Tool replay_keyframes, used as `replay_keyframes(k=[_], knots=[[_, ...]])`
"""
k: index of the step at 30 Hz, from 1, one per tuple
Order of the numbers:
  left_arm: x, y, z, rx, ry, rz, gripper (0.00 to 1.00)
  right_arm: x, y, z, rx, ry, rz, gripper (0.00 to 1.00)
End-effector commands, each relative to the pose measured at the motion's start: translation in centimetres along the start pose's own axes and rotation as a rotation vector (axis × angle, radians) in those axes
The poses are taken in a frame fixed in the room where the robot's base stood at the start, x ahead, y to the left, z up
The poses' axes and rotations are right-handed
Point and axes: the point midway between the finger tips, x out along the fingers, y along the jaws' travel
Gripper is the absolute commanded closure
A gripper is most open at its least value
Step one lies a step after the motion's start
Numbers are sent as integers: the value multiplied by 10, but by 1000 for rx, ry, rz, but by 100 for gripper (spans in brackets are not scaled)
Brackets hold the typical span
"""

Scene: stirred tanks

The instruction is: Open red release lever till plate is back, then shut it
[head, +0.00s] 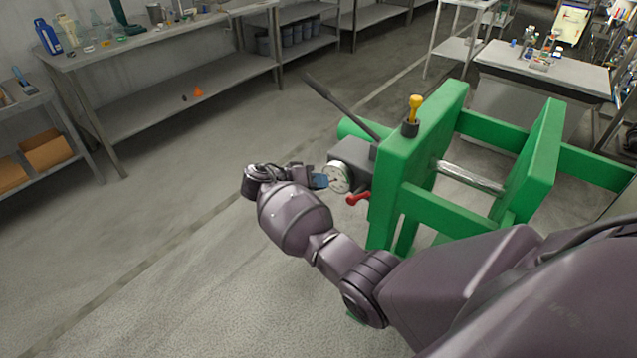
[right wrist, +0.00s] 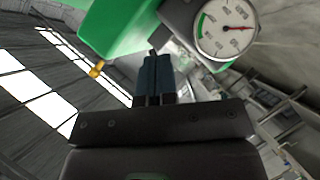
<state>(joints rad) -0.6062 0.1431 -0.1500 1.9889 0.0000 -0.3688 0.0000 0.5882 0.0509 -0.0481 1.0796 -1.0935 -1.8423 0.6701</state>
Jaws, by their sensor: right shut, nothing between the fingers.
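The red release lever (head: 357,198) sticks out low on the side of the press's grey pump block (head: 352,152), just below the gauge (head: 339,178). I cannot make out the lever in the right wrist view. The green press has a thick end plate (head: 420,150) and another green plate (head: 540,150), with a shiny rod (head: 470,176) and an open gap between them. My right gripper (head: 321,181) is shut and empty, to the left of the gauge and apart from the lever. Its closed fingers (right wrist: 155,75) also show in the right wrist view. My left gripper is out of view.
A dark pump handle (head: 340,105) slants up from the block. A yellow-topped knob (head: 414,108) stands on the press. A bench (head: 165,40) with bottles is at the back left, a white table (head: 545,68) behind the press. The floor at left is clear.

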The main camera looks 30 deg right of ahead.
Motion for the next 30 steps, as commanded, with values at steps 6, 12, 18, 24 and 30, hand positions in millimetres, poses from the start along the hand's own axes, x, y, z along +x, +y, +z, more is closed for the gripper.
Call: replay_keyframes(k=[6, 12, 18, 24, 30], knots=[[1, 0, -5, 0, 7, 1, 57, 41, 1, 0, 1, -1, 3, 100], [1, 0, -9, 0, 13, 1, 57, 73, 1, 4, -2, -1, 2, 100], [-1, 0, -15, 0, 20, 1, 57, 88, 1, 21, 0, 0, -1, 100], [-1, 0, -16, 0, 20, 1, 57, 95, 0, 28, 0, 0, -1, 100], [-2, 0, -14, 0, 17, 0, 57, 95, 0, 28, 0, 1, -1, 100]])
